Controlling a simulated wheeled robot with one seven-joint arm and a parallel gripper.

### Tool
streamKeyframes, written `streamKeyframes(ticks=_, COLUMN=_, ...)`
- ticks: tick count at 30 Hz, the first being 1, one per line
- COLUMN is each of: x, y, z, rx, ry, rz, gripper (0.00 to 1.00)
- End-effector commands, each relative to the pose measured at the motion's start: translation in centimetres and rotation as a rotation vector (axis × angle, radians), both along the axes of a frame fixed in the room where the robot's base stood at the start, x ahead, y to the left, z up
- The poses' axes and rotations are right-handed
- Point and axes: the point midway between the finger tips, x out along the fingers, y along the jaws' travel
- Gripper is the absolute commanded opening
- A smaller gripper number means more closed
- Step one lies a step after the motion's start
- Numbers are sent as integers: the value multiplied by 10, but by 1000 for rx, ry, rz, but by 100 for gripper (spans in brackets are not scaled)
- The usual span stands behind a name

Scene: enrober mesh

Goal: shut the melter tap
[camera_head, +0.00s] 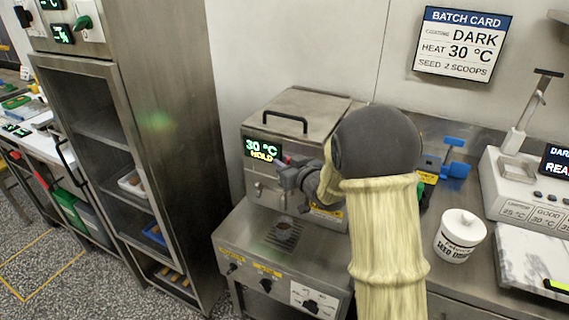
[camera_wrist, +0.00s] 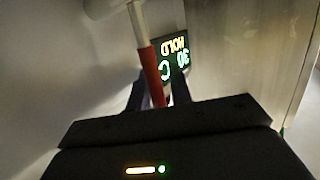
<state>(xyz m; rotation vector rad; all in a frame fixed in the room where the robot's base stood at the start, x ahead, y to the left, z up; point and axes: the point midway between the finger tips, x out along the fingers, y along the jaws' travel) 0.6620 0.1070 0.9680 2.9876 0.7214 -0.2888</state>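The melter (camera_head: 305,112) is a steel box with a lidded top and a display (camera_head: 262,148) reading 30 °C HOLD. The display also shows upside down in the wrist view (camera_wrist: 181,50). The tap handle (camera_wrist: 152,72), a pale rod with a red sleeve, stands between my fingertips in the wrist view. My gripper (camera_wrist: 160,92) is open around it, with a narrow gap towards the right finger; contact on the left side is unclear. In the head view my gripper (camera_head: 288,176) is at the melter's front, and my arm hides the melter's right side.
A drain grate (camera_head: 284,234) lies in the steel counter below the melter. A white seed tub (camera_head: 460,235) and a blue-handled tool (camera_head: 455,168) stand right of my arm. A tall steel cabinet (camera_head: 165,120) stands close on the left. A batch card (camera_head: 461,45) hangs on the wall.

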Motion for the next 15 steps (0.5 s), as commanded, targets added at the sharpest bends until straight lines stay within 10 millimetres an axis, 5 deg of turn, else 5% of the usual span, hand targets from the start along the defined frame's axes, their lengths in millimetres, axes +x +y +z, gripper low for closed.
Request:
streamKeyframes(ticks=8, x=-3, y=-3, z=1, rx=1, ry=-1, rz=-2, gripper=21)
streamKeyframes(ticks=15, x=-31, y=-17, z=7, rx=2, ry=0, rz=-3, gripper=21)
